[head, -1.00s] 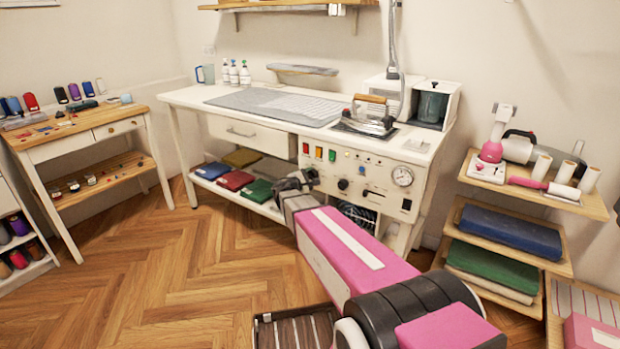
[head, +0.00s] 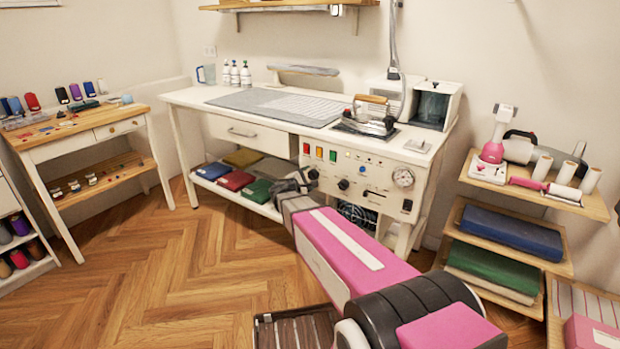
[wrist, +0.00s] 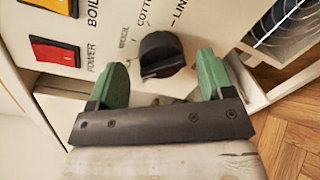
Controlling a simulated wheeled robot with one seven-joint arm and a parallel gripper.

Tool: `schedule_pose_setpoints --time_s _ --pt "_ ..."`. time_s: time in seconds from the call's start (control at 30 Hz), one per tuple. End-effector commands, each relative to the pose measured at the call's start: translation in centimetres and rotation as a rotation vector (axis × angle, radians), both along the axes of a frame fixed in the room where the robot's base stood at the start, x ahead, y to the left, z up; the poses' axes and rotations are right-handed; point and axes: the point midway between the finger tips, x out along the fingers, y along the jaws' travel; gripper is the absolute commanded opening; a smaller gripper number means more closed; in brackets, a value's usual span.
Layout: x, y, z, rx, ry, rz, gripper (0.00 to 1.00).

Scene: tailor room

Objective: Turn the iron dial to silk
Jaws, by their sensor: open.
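The black iron dial (wrist: 161,55) is on the white control panel in the wrist view. Printed words around it include COTTON, one that looks like WOOL, and a partly cut-off word starting LIN. I cannot read a silk mark, nor tell which mark the dial points to. My gripper (wrist: 163,66) is open, its green fingers on the left and right of the dial with gaps, so it is not gripping it. In the head view my gripper (head: 303,181) is at the panel's left part, its fingers too small to make out.
The control panel (head: 376,190) has colored switches, small knobs and a gauge (head: 403,177). A red power switch (wrist: 56,53) and a yellow switch are left of the dial. The iron (head: 370,120) stands on the tabletop above. Folded cloths (head: 236,180) lie on the lower shelf. The left floor is clear.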

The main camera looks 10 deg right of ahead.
Motion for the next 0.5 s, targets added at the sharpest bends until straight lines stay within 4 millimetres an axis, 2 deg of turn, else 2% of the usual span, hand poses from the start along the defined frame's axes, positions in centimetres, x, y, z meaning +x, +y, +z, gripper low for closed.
schedule_pose_setpoints --time_s 0.3,0.5 --pt "-4.2 4.5 0.4 0.000 -0.001 0.004 0.74" --pt "-5.8 6.5 0.5 0.000 0.000 0.004 0.74"
